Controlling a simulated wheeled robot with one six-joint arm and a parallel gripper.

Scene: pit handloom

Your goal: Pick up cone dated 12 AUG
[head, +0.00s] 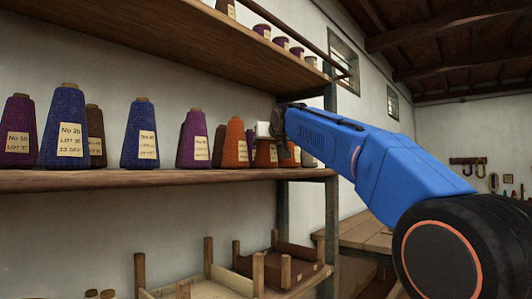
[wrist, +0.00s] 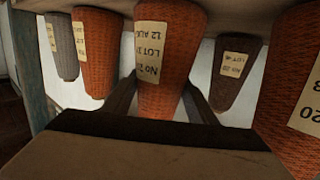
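The cone dated 12 AUG (wrist: 168,40) is orange-red with a cream label. My gripper (wrist: 160,92) has one dark finger on each side of the cone's narrower part. The fingers are apart, and I cannot tell whether they touch it. In the head view my gripper (head: 277,128) reaches over the right end of the middle shelf, and an orange cone (head: 265,153) there is partly hidden behind it.
In the wrist view, orange cones flank it at left (wrist: 98,55) and close at right (wrist: 295,90), with a brown cone (wrist: 238,72) and a grey one (wrist: 62,45). The shelf board (head: 130,181) holds several purple and blue cones. An upper shelf (head: 200,45) overhangs; a post (head: 330,230) stands at right.

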